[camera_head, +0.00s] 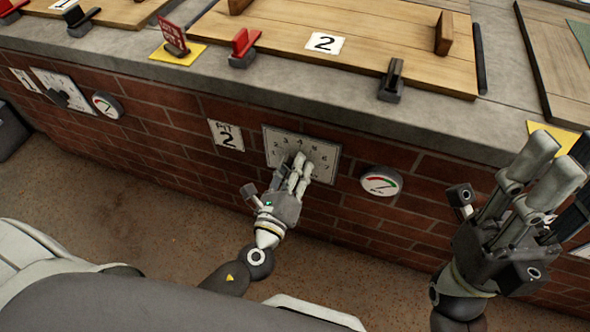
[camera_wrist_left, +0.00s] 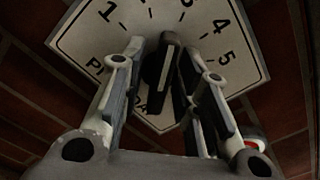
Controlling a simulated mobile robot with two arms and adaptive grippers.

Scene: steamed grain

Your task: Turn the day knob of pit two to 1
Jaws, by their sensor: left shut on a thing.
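I cannot tell exactly which number the knob points to. My right gripper (camera_head: 545,180) is open and empty at the right, away from the dial.
A round gauge (camera_head: 381,181) is right of the dial. Another dial (camera_head: 66,92) and gauge (camera_head: 107,105) are further left. Above runs a grey stone ledge (camera_head: 330,85) with wooden lids (camera_head: 390,45), red and dark clips, and yellow cards. Brown floor lies below.

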